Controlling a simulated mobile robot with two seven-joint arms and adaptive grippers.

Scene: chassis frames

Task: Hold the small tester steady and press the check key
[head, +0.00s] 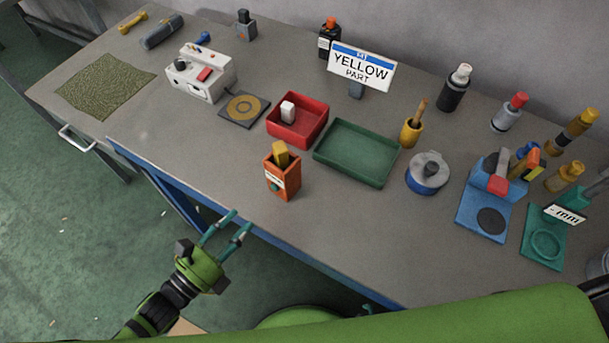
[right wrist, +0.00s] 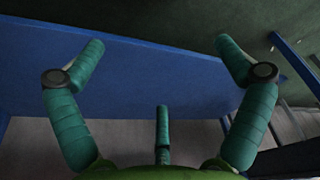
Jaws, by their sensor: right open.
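A small orange box-shaped device (head: 283,183), which looks like the small tester, stands upright near the table's front edge. A yellow block (head: 281,153) sticks out of its top. Its front has a white label and a small green spot, perhaps the check key (head: 275,187). My left gripper (head: 237,221) is open and empty, in front of the table edge, to the left of and nearer than the device, not touching it. My right gripper (right wrist: 160,46) is open in the right wrist view, its fingers apart with nothing between them, facing a blue table panel (right wrist: 150,75).
A red tray (head: 315,132) with a white block and an empty green tray (head: 340,170) sit behind the device. A white unit with a red button (head: 195,85) stands back left. A "YELLOW PART" sign (head: 361,68) stands behind.

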